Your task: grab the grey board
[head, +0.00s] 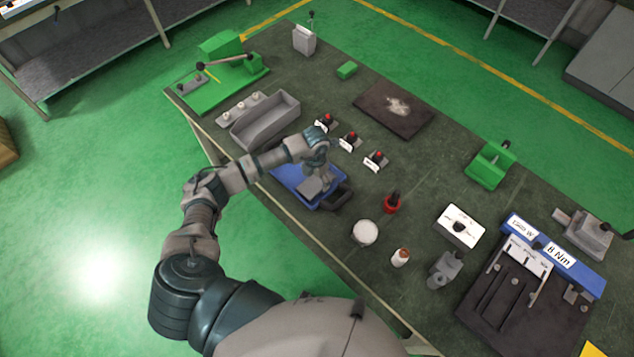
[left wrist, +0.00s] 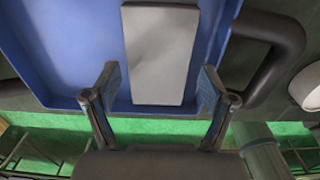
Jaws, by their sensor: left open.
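The grey board (left wrist: 160,55) lies flat in a blue tray (left wrist: 60,60). In the left wrist view it is a light grey rectangle between and just ahead of my fingers. My left gripper (left wrist: 155,85) is open, with one finger on each side of the board's near end and a gap on both sides. In the head view my left gripper (head: 318,178) is over the blue tray (head: 288,177), and the grey board (head: 309,188) shows partly beneath it. My right gripper is not in view.
A dark handle (head: 337,196) sticks out at the tray's right side. Red-topped parts (head: 350,138) stand behind the tray, with a grey open bin (head: 265,122) to the left. A white round container (head: 365,232) and a red item (head: 392,203) stand to the right.

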